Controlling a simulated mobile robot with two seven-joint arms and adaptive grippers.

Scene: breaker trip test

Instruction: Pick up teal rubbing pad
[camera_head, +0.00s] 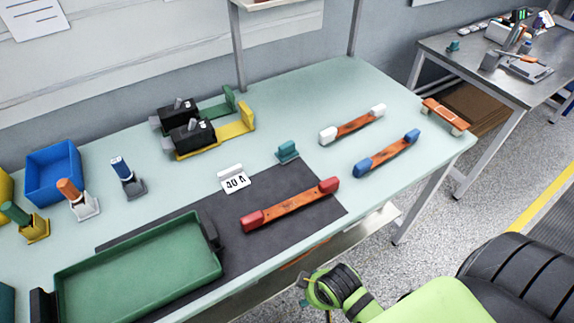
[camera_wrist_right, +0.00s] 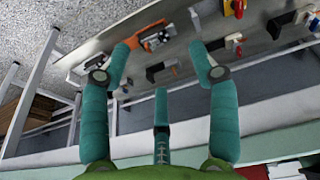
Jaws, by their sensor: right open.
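The teal rubbing pad (camera_head: 287,152) is a small block with a raised upright part. It rests on the pale green bench at the back edge of the dark mat, right of the white "40 A" card. My right gripper (camera_head: 305,290) is low at the bottom centre in the head view, by the bench's front edge and well away from the pad. In the right wrist view my right gripper (camera_wrist_right: 160,58) has its teal fingers spread with nothing held between them. I cannot make out the pad in that view. My left gripper is not in view.
A bar with red ends (camera_head: 290,205) lies on the dark mat (camera_head: 285,180) in front of the pad. Bars with white ends (camera_head: 352,124) and blue ends (camera_head: 387,154) lie to the right. A green tray (camera_head: 140,270) is front left; black breakers (camera_head: 190,135) stand behind.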

